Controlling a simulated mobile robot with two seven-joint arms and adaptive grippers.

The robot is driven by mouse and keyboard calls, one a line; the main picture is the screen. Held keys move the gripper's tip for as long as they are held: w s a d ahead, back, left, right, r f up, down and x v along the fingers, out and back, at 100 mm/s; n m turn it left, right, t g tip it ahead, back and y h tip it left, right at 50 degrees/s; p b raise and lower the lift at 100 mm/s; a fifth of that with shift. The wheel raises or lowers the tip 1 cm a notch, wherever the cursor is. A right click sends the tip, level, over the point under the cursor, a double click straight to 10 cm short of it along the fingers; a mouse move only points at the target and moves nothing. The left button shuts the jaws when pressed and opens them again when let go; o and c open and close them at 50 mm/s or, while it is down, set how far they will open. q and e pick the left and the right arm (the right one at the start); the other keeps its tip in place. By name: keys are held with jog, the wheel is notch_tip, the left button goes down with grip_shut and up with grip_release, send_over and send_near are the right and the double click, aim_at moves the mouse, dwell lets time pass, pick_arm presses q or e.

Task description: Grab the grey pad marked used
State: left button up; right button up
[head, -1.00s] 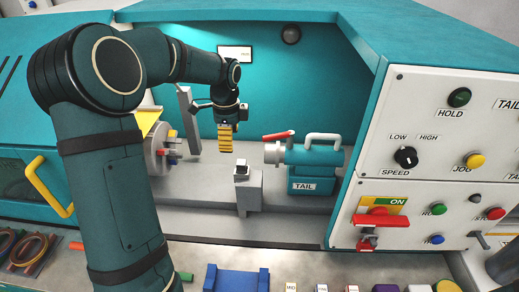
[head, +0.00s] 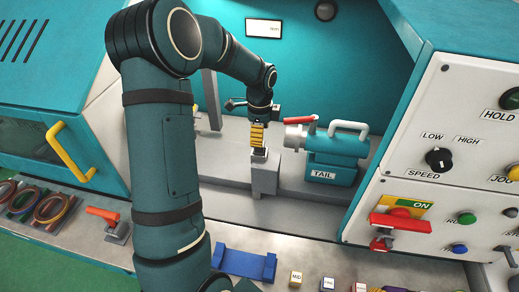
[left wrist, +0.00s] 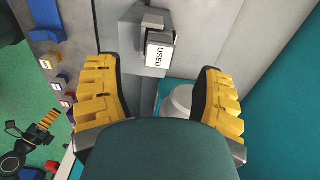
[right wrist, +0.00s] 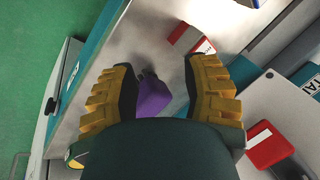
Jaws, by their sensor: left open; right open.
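The grey pad marked USED (left wrist: 158,52) shows between and just beyond my left fingertips in the left wrist view, its white label facing the camera. It sits on a grey post (head: 265,178) inside the teal machine. In the head view my left gripper (head: 259,137) is directly above the post, and its yellow fingers mostly hide the pad. The left wrist view shows this gripper (left wrist: 158,75) open, its fingers on either side of the pad with gaps. My right gripper (right wrist: 162,72) is open, seen only in the right wrist view, above a purple block (right wrist: 153,97).
The tailstock marked TAIL (head: 337,153) stands close to the right of the post. A control panel (head: 455,150) with a red switch handle (head: 400,222) is further right. A blue tray (head: 243,262) and small labelled blocks (head: 295,279) lie along the front ledge.

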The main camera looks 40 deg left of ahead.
pick_arm(q)
notch_tip(320, 180, down, 5)
jog(key=shift+r, duration=0.1)
grip_shut()
dwell(0.3)
